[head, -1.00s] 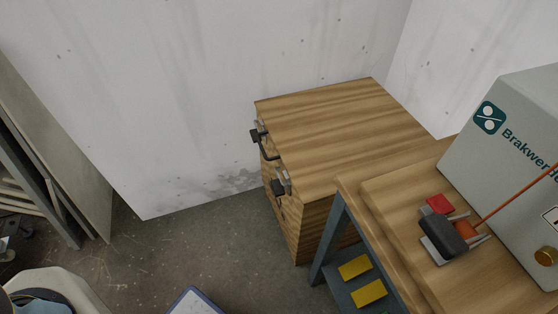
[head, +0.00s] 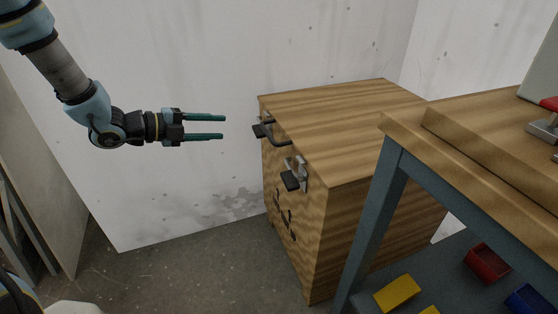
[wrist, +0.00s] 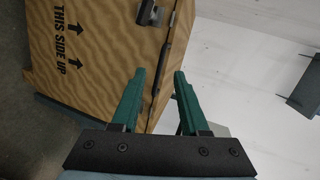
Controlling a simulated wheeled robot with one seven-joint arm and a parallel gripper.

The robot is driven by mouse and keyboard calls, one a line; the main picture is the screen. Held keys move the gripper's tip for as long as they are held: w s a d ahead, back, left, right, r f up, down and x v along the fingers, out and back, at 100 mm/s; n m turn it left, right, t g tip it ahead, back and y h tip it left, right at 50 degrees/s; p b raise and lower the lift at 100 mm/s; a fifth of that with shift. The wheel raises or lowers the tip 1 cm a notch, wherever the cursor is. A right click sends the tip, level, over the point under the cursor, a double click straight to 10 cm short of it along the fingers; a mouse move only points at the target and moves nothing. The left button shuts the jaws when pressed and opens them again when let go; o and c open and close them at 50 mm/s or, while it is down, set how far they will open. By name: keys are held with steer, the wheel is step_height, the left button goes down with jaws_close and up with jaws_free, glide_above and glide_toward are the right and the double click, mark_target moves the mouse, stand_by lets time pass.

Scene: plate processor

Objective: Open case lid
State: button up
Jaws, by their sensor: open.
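The wooden case (head: 375,215) stands on the floor with its lid (head: 345,120) flat and closed on top. Two latches with black tabs sit on its front near the lid edge, a far one (head: 262,130) and a near one (head: 294,176). A dark bar handle (head: 275,141) is between them. My gripper (head: 224,127) is open and empty, left of the case at about handle height, fingers toward it. In the wrist view, the case front (wrist: 95,60) fills the left, and the handle (wrist: 162,65) shows beyond and between the open fingertips (wrist: 158,71). One latch (wrist: 148,13) is at the top.
A wooden workbench (head: 470,130) on grey-blue legs stands close in front of the case at right, with yellow (head: 397,293), red (head: 487,263) and blue bins on its lower shelf. A white wall (head: 180,60) is behind. Panels lean at left. The floor left of the case is clear.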

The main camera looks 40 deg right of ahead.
mark_target(269, 133)
steer(key=s+d+f+m+g, duration=0.1)
steer(key=s+d, duration=0.1)
steer(key=d, duration=0.1)
steer(key=s+d+f+m+g+b, duration=0.1)
steer(key=s+d, duration=0.2)
steer(key=d, duration=0.1)
steer(key=s+d+f+b, duration=0.1)
steer(key=s+d, duration=0.2)
steer(key=d, duration=0.1)
steer(key=shift+d+f+m+g, duration=0.15)
steer(key=shift+f+m+g, duration=0.15)
steer(key=shift+m+g, duration=0.1)
steer(key=shift+c, duration=0.2)
jaws_close()
stand_by(0.8)
